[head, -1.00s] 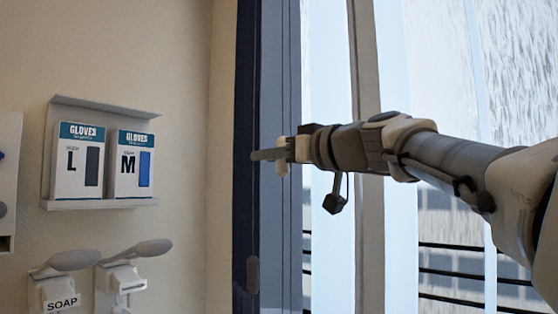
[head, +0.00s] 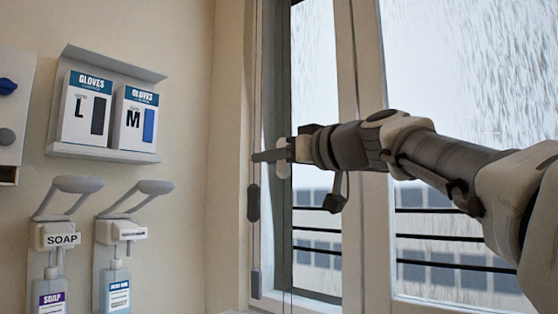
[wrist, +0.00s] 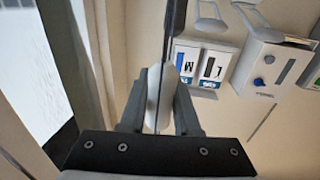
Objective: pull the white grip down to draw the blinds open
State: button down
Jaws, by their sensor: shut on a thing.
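The white grip (head: 283,158) hangs on a thin cord beside the window's left frame. My gripper (head: 270,156) reaches in from the right and is shut on it. In the wrist view my gripper (wrist: 161,75) has a finger on each side of the pale, rounded white grip (wrist: 158,100), with a dark cord running past it. The window glass (head: 318,110) shows clear, with rain streaks and a building outside. No blind fabric shows over the glass in the head view; the top of the window is out of view.
Two dark cord weights (head: 253,203) and (head: 256,285) hang left of the window, below my gripper. A glove-box rack (head: 105,152) and soap dispensers (head: 58,236) are on the left wall. My forearm crosses in front of the window.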

jog(key=shift+f, duration=0.25)
jog(key=c, duration=0.6)
grip_release()
jog(key=shift+s, duration=0.1)
jog(key=b+v, duration=0.1)
jog(key=v, duration=1.6)
jog(key=shift+d, duration=0.2)
